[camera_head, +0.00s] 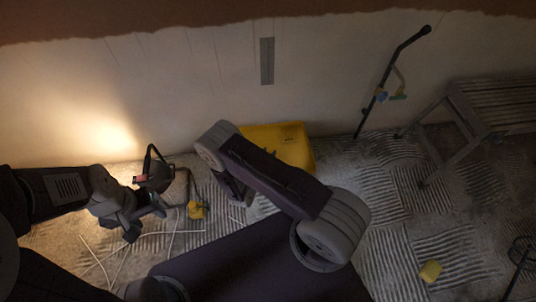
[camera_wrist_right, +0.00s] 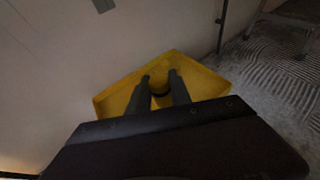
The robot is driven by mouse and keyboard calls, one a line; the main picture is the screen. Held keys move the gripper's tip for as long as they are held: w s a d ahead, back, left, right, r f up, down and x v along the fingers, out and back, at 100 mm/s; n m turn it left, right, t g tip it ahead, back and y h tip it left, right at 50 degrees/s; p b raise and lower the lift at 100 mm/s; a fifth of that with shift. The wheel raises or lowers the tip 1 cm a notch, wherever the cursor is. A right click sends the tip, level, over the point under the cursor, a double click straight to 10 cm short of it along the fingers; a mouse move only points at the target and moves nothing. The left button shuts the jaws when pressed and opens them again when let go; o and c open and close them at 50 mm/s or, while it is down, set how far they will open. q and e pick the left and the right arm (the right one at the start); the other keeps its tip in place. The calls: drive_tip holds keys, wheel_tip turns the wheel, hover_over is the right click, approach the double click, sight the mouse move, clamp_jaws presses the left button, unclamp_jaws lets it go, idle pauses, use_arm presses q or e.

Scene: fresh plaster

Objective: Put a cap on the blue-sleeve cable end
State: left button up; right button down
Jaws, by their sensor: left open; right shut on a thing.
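My right gripper (camera_wrist_right: 161,84) is shut on a small dark thing (camera_wrist_right: 160,95), partly hidden between the fingers; I cannot tell whether it is a cap. Behind the fingers is a yellow open container (camera_wrist_right: 112,103), also in the head view (camera_head: 292,143), where my right arm partly covers it. My left gripper (camera_head: 146,219) is open at the left, low over the floor near the wall. No cable end with a blue sleeve can be clearly made out. Thin dark lines (camera_head: 190,45) run down the upper wall, too faint to identify.
A lit work lamp (camera_head: 154,172) stands beside my left gripper. Pale strips (camera_head: 100,262) lie on the floor there. A dark pole (camera_head: 392,68) leans on the wall, near a slatted bench (camera_head: 495,100). A yellow block (camera_head: 431,271) lies at right. A grey plate (camera_head: 267,61) is on the wall.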

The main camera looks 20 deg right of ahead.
wheel_tip(320, 180, up, 82)
drive_tip(key=p, duration=6.5)
drive_tip(key=shift+r, duration=0.15)
